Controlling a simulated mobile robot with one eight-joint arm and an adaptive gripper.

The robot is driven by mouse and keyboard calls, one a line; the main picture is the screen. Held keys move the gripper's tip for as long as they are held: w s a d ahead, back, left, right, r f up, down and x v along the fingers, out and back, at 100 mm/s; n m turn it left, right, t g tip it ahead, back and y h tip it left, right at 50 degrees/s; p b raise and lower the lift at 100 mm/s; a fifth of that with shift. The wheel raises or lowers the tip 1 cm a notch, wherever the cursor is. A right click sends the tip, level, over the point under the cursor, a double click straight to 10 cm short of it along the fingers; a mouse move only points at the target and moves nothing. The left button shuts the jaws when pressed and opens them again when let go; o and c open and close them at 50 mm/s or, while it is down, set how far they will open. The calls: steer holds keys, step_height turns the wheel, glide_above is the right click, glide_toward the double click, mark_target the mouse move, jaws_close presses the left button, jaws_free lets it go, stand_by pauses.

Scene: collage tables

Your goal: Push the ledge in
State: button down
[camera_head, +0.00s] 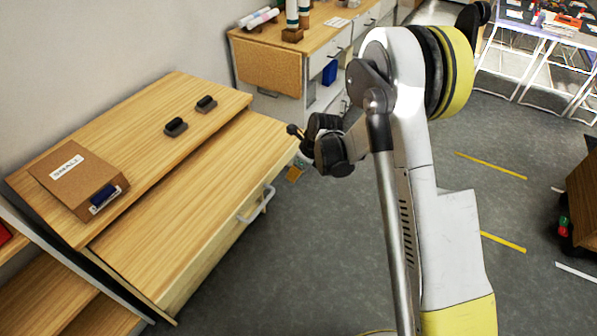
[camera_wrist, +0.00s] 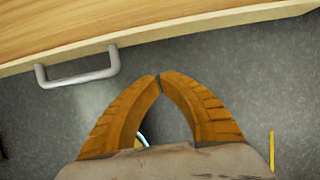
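The ledge (camera_head: 195,205) is a wooden, drawer-like part that sticks out from under the top of the wooden cabinet (camera_head: 205,87) on the left. A light grey handle (camera_head: 257,204) is on its front face. In the wrist view the ledge's edge (camera_wrist: 160,38) runs across the top, with the handle (camera_wrist: 80,72) at the left. My gripper (camera_wrist: 159,78) has orange fingers whose tips meet, with nothing between them. It is over the floor just outside the ledge's front, to the right of the handle, apart from both. In the head view my gripper (camera_head: 295,173) is small and partly hidden by my wrist.
A cardboard box (camera_head: 78,178) and two small black objects (camera_head: 176,127) (camera_head: 206,104) lie on the cabinet top. Another wooden cabinet (camera_head: 270,66) stands behind. Open grey floor (camera_head: 290,270) lies in front of the ledge. A dark wooden piece (camera_head: 583,205) is at the far right.

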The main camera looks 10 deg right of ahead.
steer(key=shift+w+a+f+b, duration=0.3)
steer(key=shift+w+a, duration=0.2)
steer(key=shift+a, duration=0.1)
steer(key=shift+w+a+f+b, duration=0.15)
steer(key=shift+w+a+f, duration=0.15)
steer(key=shift+w+a, duration=0.3)
steer(key=shift+w+a+f+b, duration=0.3)
steer(key=shift+w+a, duration=0.15)
steer(key=shift+a, duration=0.15)
